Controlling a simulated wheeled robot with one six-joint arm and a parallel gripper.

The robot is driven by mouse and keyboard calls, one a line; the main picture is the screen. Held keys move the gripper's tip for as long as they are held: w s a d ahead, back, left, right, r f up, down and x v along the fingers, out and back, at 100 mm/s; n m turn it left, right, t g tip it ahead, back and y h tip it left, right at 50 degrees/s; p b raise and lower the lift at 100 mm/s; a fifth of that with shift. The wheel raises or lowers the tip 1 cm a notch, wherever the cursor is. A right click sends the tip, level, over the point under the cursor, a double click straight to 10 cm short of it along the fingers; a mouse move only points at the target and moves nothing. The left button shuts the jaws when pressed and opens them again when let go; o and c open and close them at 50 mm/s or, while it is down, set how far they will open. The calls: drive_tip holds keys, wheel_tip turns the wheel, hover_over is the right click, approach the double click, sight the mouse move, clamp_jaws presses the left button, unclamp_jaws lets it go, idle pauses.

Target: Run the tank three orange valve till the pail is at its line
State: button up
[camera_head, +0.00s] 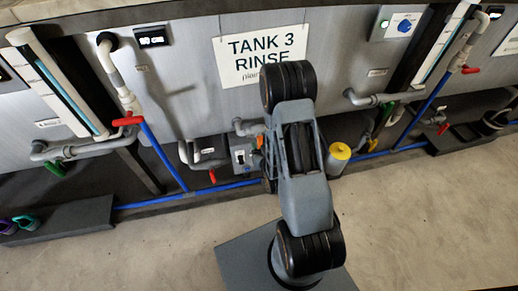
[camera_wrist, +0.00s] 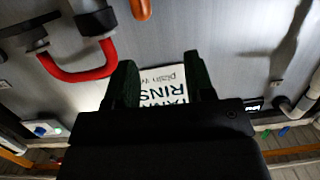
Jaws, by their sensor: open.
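The TANK 3 RINSE sign (camera_head: 262,55) hangs on the grey tank front in the head view; it also shows upside down in the wrist view (camera_wrist: 165,84), beyond my fingers. A small orange part (camera_head: 260,141) shows low under the sign, mostly hidden by my arm. In the wrist view an orange handle (camera_wrist: 141,8) is cut off by the top edge, ahead of my gripper. My gripper (camera_wrist: 160,62) is open with nothing between its dark green fingers, apart from the handle. In the head view my arm hides it. I cannot make out a pail or its line.
A red looped handle (camera_wrist: 80,66) on dark pipework is close to the left finger. Red levers (camera_head: 128,119) and blue pipes (camera_head: 163,156) run along the tanks. A yellow-topped container (camera_head: 340,151) stands right of my arm. The floor in front is largely clear.

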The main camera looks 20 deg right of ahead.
drive_tip(key=t+h+b, duration=0.1)
drive_tip(key=t+b, duration=0.1)
drive_tip(key=b, duration=0.1)
approach(261, 143)
drive_tip(key=shift+m, duration=0.3)
drive_tip(key=w+p, duration=0.1)
drive_tip(key=w, duration=0.2)
drive_tip(key=w+d+p, duration=0.1)
drive_tip(key=w, duration=0.3)
drive_tip(key=w+d+p, duration=0.1)
drive_tip(key=w, duration=0.3)
drive_tip(key=shift+f+p, duration=0.2)
drive_tip(key=shift+p, duration=0.15)
drive_tip(key=shift+w+d, duration=0.2)
drive_tip(key=shift+w, duration=0.65)
clamp_jaws()
